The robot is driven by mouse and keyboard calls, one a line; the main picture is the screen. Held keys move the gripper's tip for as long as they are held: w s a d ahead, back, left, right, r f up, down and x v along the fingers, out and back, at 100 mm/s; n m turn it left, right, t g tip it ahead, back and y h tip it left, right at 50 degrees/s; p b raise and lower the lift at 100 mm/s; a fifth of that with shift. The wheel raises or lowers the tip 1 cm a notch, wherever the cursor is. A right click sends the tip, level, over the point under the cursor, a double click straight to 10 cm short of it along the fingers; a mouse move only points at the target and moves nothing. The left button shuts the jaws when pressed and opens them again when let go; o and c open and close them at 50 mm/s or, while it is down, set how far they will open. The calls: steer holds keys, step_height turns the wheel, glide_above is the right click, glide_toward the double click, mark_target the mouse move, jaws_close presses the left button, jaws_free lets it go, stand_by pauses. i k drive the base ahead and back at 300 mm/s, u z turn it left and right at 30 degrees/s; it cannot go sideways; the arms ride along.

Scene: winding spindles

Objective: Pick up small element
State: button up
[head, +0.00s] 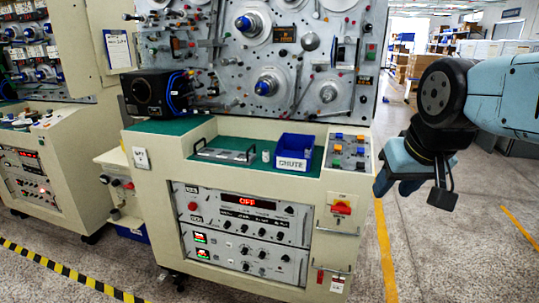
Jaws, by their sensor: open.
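A small white cylinder-like piece (266,155) stands on the green worktop of the winding machine, between a grey metal tray and a blue bin. It is the only loose small piece I can make out there; whether it is the small element is not certain. My gripper (397,188) hangs at the right of the view, to the right of the machine and apart from it. It is open, with nothing seen between its fingers, which are partly hidden by their angle.
The blue bin (296,165) is marked "CHUTE". The grey tray with a handle (223,156) lies left of the white piece. A button panel (348,152) is at the worktop's right. A black box (150,93) and upright spindle panel (300,60) stand behind. Floor at right is open.

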mark_target(265, 154)
steer(key=i, duration=0.9)
steer(key=u, duration=0.05)
